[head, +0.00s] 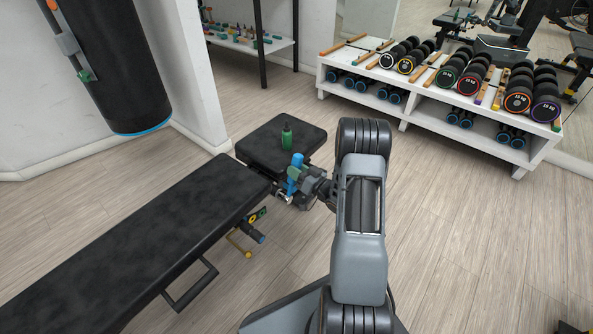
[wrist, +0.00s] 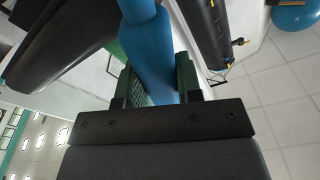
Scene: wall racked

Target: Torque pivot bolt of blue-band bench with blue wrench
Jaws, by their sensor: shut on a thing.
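My gripper (head: 297,176) is shut on a blue wrench (head: 297,161), which stands roughly upright beside the bench seat. In the wrist view the blue wrench (wrist: 150,60) runs between the two green-padded fingers (wrist: 156,85); its far end is out of frame. The black bench (head: 150,240) has a long pad and a separate seat pad (head: 277,143). A small plate with a yellow ring (head: 258,215) is on the bench's side, above a blue-ended grip. I cannot make out a blue band or the pivot bolt clearly; my gripper covers part of the bench frame.
A yellow knob (head: 247,254) sticks out under the long pad. A punching bag (head: 117,62) hangs at upper left. A white dumbbell rack (head: 409,122) stands behind.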

